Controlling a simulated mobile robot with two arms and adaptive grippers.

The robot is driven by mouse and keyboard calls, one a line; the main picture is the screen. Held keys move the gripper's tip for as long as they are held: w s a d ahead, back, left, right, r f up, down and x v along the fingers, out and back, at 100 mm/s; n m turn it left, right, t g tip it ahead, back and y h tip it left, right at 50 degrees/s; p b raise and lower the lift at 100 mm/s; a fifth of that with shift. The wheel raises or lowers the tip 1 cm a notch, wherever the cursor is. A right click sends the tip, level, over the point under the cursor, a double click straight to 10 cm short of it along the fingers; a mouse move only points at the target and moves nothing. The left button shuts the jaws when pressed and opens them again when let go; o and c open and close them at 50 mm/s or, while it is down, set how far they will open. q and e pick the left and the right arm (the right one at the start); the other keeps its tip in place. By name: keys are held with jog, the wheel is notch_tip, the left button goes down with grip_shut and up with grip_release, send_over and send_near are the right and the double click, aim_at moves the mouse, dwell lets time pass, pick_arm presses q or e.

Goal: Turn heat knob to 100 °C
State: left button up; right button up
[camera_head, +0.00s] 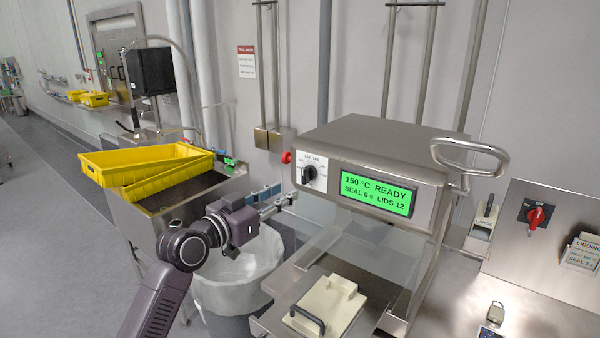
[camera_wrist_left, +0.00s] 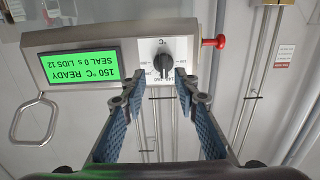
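The heat knob (camera_head: 309,174) is a black pointer knob on a white dial plate at the front left of the steel sealing machine (camera_head: 375,150). Its green display (camera_head: 376,190) reads 150 °C READY, SEAL 0 s, LIDS 12. My left gripper (camera_head: 286,193) is open, just left of and below the knob. In the left wrist view the knob (camera_wrist_left: 163,63) sits ahead, between the open fingertips (camera_wrist_left: 160,84) as seen from there. The fingers look apart from it; contact does not show. The right gripper is out of view.
A red button (camera_head: 287,157) sticks out beside the dial. A metal loop handle (camera_head: 468,160) rises at the machine's right. Below is a tray with a cream block (camera_head: 327,305). A lined bin (camera_head: 238,270) and yellow crates (camera_head: 150,170) stand left. A red switch (camera_head: 536,215) is far right.

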aim_at(303, 170)
pick_arm(q)
jog(key=w+d+r, duration=0.1)
jog(key=w, duration=0.1)
jog(key=w+d+p, duration=0.1)
jog(key=w+d+r+p, duration=0.1)
jog(key=w, duration=0.1)
jog(key=shift+w+d+r, duration=0.15)
jog(key=shift+w+r, duration=0.15)
jog(key=shift+x, duration=0.95)
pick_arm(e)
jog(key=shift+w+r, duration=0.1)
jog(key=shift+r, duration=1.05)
pick_arm(q)
grip_shut()
